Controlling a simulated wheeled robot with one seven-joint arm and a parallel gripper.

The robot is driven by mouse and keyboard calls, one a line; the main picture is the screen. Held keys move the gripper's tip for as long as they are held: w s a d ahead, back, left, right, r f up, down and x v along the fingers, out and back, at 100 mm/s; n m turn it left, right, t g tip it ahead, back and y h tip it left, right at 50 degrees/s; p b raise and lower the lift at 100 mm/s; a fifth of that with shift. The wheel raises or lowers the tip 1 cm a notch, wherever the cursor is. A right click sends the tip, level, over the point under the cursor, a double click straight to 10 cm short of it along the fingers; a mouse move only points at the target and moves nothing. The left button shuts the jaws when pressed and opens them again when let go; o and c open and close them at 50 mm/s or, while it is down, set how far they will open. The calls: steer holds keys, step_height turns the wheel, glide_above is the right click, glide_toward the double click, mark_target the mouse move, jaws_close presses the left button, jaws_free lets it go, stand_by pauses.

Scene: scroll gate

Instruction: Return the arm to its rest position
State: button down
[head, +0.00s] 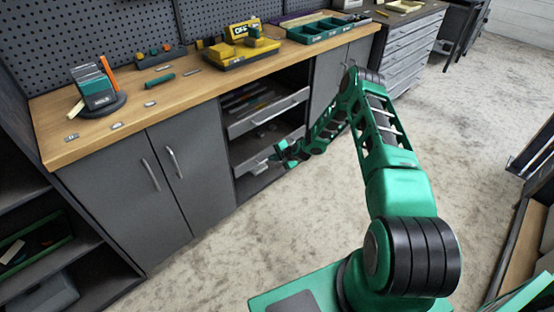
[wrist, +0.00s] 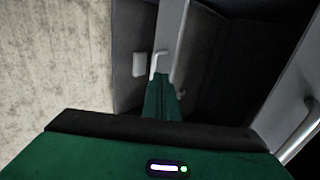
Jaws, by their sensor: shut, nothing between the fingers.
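My green arm reaches out from the lower right of the head view toward the workbench. My gripper (head: 280,152) is at its far end, low in front of the open bay, beside the lower drawer (head: 252,162). Its closed green fingers show in the wrist view (wrist: 160,98), with nothing held between them. There the fingertips overlap a pale drawer handle (wrist: 158,62); I cannot tell whether they touch it. The upper drawer (head: 268,115) is pulled out above, and its inside is visible.
The wooden benchtop (head: 205,88) carries a tool holder (head: 98,92), a yellow tray (head: 240,52) and a green bin (head: 322,32). Closed cabinet doors (head: 150,180) stand left of the drawers. The concrete floor (head: 240,245) is clear. A shelf unit stands at the right edge.

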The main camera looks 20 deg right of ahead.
steer(key=s+d+r+n+g+h, duration=0.1)
steer(key=s+d+r+n+g, duration=0.15)
steer(key=s+r, duration=0.55)
steer(key=s+d+r+n+g+h, duration=0.1)
steer(key=s+d+r+n, duration=0.2)
steer(key=r, duration=0.9)
steer(key=s+d+r+n+g+h, duration=0.1)
steer(key=s+d+r, duration=0.2)
steer(key=s+r, duration=0.6)
steer(key=s+d+r+g, duration=0.1)
steer(key=s+r+g, duration=0.1)
steer(key=s+r, duration=1.2)
steer(key=s+a+r, duration=0.1)
steer(key=s+r, duration=0.1)
steer(key=s, duration=0.6)
steer(key=s+a+r+g, duration=0.1)
steer(key=s+a+r, duration=0.1)
steer(key=s, duration=0.7)
steer(key=s+a+r+n+g, duration=0.1)
steer(key=s+r, duration=0.1)
steer(key=s, duration=0.6)
steer(key=shift+s+a+r, duration=0.25)
steer(key=shift+a+r, duration=0.05)
steer(key=shift+r, duration=0.1)
